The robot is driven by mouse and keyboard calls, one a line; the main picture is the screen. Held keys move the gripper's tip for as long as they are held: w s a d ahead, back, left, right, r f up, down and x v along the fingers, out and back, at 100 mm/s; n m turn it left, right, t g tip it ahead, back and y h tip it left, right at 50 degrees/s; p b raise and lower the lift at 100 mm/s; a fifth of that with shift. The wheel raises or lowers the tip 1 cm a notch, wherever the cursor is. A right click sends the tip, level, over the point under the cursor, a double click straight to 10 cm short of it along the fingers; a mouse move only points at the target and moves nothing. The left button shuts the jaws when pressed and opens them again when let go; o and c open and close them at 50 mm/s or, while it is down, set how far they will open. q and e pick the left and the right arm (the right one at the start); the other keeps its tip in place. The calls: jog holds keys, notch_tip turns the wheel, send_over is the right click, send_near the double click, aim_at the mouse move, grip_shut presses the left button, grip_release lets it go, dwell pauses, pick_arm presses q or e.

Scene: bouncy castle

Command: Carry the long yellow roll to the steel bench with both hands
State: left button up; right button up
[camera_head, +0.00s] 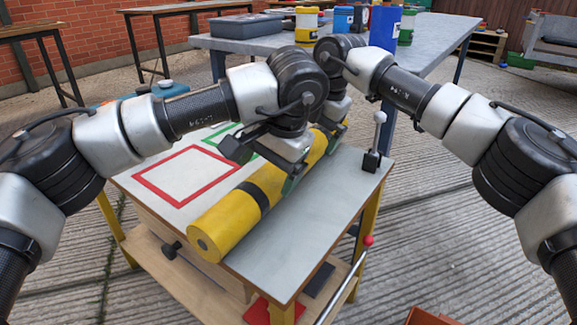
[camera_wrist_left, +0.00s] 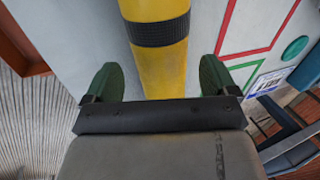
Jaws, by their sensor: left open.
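The long yellow roll (camera_head: 228,218) with black bands lies lengthwise on the near worktable (camera_head: 318,222). My left gripper (camera_head: 280,163) is over its middle, pointing down. In the left wrist view, its two green fingers (camera_wrist_left: 158,82) are open, one on each side of the roll (camera_wrist_left: 163,68), with gaps between. My right arm reaches to the roll's far end; its gripper is mostly hidden behind my left wrist, so its jaws cannot be made out. The grey-topped steel bench (camera_head: 440,38) stands behind the worktable.
Red (camera_head: 188,175) and green outlines mark the worktable top. A small upright lever (camera_head: 376,140) stands at its right edge. The bench carries a grey case (camera_head: 245,25), yellow-and-black and blue containers, leaving its right side bare. A red-knobbed rod (camera_head: 350,280) sticks out below.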

pick_arm(q)
jog(key=x, duration=0.5)
jog(key=shift+a+f, duration=0.1)
jog(key=shift+f, duration=0.25)
pick_arm(e)
jog(key=x, duration=0.5)
jog(key=shift+a+f, duration=0.15)
jog(key=shift+f, duration=0.2)
pick_arm(q)
jog(key=c, duration=1.4)
pick_arm(e)
jog(key=c, duration=1.4)
pick_arm(q)
jog(key=shift+c, duration=0.3)
pick_arm(e)
jog(key=c, duration=0.3)
pick_arm(q)
jog(key=shift+r, duration=0.1)
pick_arm(e)
jog(key=shift+r, duration=0.1)
